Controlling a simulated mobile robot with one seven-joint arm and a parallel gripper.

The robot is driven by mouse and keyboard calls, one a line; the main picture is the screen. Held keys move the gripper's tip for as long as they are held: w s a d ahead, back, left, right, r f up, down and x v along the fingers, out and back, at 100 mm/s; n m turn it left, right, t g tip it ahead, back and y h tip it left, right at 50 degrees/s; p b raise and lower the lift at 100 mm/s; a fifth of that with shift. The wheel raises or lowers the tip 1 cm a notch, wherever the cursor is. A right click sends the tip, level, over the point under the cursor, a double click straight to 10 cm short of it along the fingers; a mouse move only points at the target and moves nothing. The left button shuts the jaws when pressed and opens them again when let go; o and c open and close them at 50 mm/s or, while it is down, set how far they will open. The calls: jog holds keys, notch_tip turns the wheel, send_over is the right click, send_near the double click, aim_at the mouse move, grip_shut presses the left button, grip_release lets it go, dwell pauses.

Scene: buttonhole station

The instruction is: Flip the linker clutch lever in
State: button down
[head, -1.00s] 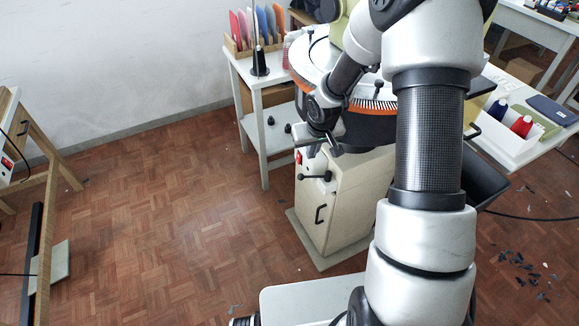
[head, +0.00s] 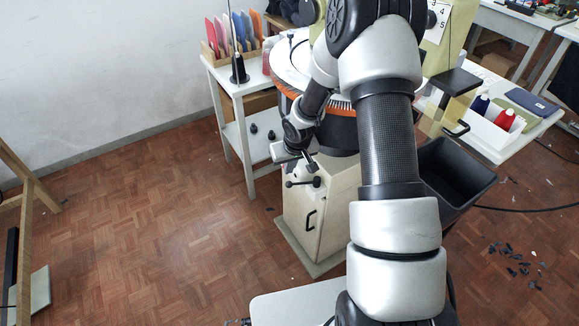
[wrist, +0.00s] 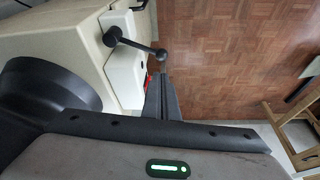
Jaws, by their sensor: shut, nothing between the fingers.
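The clutch lever is a black rod (head: 303,183) with a ball at its left end and a round hub at its right. It sits on the front of the cream machine cabinet (head: 333,205). In the wrist view the lever (wrist: 136,46) stands out from a white plate (wrist: 123,72), its ball end close to the fingertips. My gripper (head: 313,166) is just above the lever in the head view. In the wrist view my gripper (wrist: 160,77) is shut and empty. Whether the fingertips touch the ball, I cannot tell.
A red part (wrist: 149,79) shows beside the fingers. A white side table (head: 238,85) stands left of the machine. A black bin (head: 452,175) and a white tray with thread cones (head: 493,140) are on the right.

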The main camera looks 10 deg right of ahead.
aim_at(303, 183)
jog(key=x, duration=0.6)
jog(key=shift+b, duration=0.45)
